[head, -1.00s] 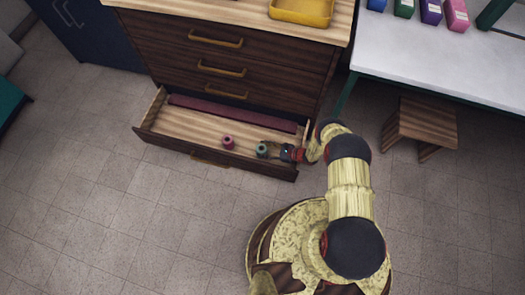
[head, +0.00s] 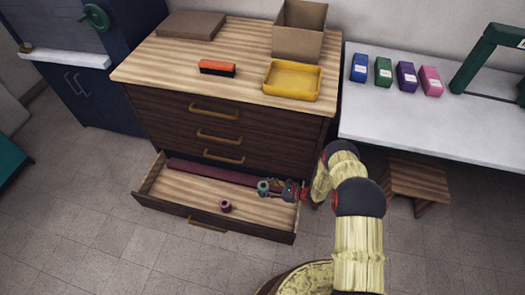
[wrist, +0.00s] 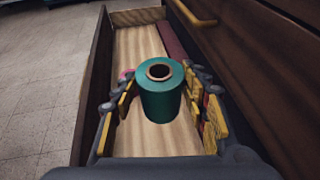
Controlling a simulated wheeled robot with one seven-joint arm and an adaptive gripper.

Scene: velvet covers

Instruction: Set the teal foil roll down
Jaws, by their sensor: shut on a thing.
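The teal foil roll (wrist: 160,98) stands upright between the fingers of my gripper (wrist: 163,108) in the wrist view. In the head view the roll (head: 263,187) is at the tip of my gripper (head: 270,188), over the right part of the open bottom drawer (head: 170,207). My gripper is shut on it. The roll appears held above the drawer floor, though the exact gap is hard to tell. A dark pink roll (head: 226,206) stands in the drawer, left of and nearer than the teal roll. It is mostly hidden behind my finger in the wrist view (wrist: 126,74).
A long maroon bar (head: 210,172) lies along the drawer's back. On the cabinet top are a yellow tray (head: 291,96), an orange-and-black block (head: 217,68) and an open cardboard box (head: 299,35). Several coloured packs stand on the white table (head: 400,128). A wooden stool (head: 415,180) is beneath.

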